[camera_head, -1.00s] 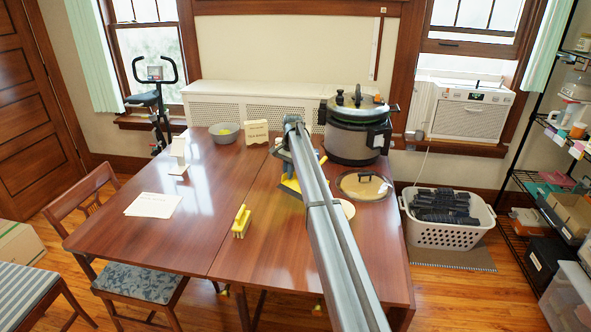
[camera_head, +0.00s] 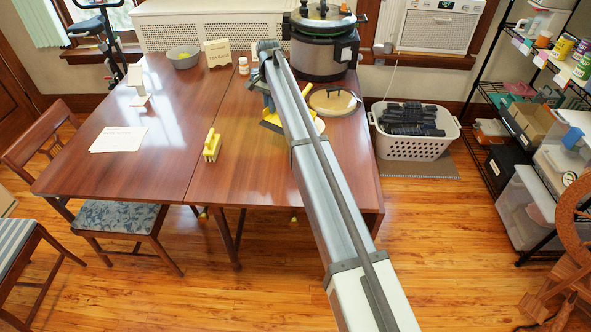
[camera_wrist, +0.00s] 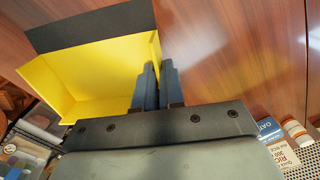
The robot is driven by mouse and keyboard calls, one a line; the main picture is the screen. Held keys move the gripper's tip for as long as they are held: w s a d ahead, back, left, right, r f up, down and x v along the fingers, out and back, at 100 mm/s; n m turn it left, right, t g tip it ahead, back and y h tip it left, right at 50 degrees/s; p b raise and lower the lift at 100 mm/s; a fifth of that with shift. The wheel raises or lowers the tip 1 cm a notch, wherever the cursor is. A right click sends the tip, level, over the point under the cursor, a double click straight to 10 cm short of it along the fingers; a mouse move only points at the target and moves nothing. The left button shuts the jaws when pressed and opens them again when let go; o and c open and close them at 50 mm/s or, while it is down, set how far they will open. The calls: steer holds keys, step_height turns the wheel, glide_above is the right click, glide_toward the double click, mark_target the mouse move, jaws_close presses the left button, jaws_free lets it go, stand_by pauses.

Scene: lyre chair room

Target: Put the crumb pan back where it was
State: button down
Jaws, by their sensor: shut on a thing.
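The crumb pan is a yellow tray with a dark front lip; it fills the upper left of the wrist view (camera_wrist: 95,75). My gripper (camera_wrist: 158,70) is shut on its right side wall, one finger on either side. In the head view the pan (camera_head: 270,123) shows in part beside my arm, over the right part of the table (camera_head: 240,190). My arm hides the rest of it and most of the gripper. I cannot tell whether the pan touches the tabletop.
A grey bowl (camera_head: 183,57), a tea box (camera_head: 217,54) and a small jar (camera_head: 243,66) stand at the back. Papers (camera_head: 118,139) lie left. The table's front middle is clear.

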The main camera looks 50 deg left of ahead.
steer(key=s+d+m, duration=0.2)
steer(key=s+d, duration=0.3)
steer(key=d, duration=0.7)
steer(key=shift+m+h, duration=0.4)
steer(key=shift+m, duration=0.4)
steer(key=shift+w+f, duration=0.15)
steer(key=shift+f, duration=2.5)
steer(key=shift+w+f, duration=0.15)
steer(key=shift+f, duration=2.45)
steer(key=shift+d, duration=0.1)
steer(key=c, duration=1.7)
jaws_free()
steer(key=shift+f, duration=0.15)
steer(key=o, duration=0.5)
steer(key=shift+c, duration=0.2)
step_height(320, 180, up, 12)
steer(key=shift+a, duration=0.45)
